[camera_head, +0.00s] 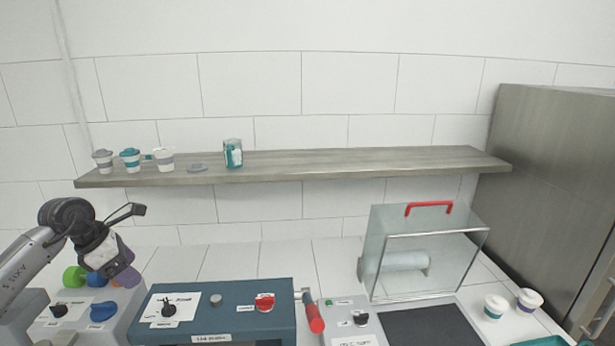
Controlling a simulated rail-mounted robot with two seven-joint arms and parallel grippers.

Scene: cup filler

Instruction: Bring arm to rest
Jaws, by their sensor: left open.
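My left gripper (138,217) is at the left, raised above a grey machine with coloured knobs. Its fingers are open, with nothing seen between them. It is below the left end of the wooden shelf and apart from the cups there. My left arm reaches in from the left edge. My right gripper is not in view.
A wooden shelf (335,165) holds several cups, a lid (197,168) and a teal-and-white container (233,153). Below stand the knobbed machine (75,308), a blue control box (225,307) and a glass case (428,250).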

